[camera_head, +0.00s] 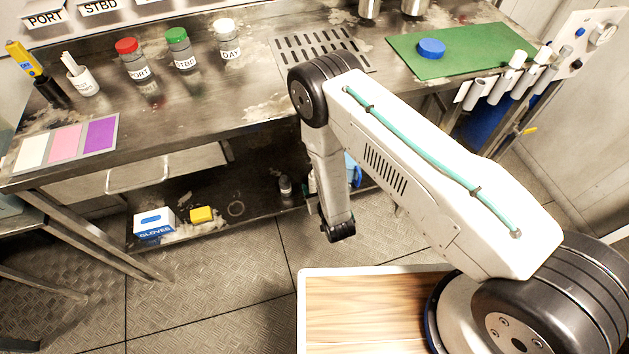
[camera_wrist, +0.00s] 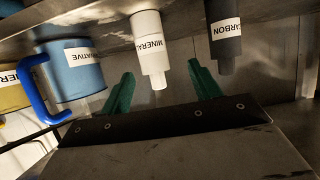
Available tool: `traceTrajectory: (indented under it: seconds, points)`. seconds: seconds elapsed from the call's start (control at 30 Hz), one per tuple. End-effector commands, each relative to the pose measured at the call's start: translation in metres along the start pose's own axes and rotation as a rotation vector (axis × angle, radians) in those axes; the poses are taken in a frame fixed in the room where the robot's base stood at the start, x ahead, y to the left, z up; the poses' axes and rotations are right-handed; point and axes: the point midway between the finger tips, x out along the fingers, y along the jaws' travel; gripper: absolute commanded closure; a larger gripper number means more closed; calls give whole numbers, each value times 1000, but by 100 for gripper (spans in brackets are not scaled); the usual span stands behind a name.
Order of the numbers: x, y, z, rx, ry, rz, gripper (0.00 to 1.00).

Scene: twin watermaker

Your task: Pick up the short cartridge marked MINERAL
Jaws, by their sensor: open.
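A blue container with a handle (camera_wrist: 75,70) stands left of the fingers in the wrist view. A green mat (camera_head: 465,45) with a blue cap (camera_head: 431,48) lies on the bench. Bottles marked PORT (camera_head: 131,60), STBD (camera_head: 181,50) and DAY (camera_head: 227,42) stand at the left.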

Motion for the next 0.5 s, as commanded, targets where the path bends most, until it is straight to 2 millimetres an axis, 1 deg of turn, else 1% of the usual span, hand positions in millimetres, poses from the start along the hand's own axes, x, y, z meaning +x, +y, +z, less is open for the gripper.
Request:
traceTrajectory:
  seconds: [0.27,0.43,0.5]
  points:
    - [29,2,0,0,11,1,38]
    - [54,9,2,1,11,2,38]
    - [64,9,2,1,11,1,38]
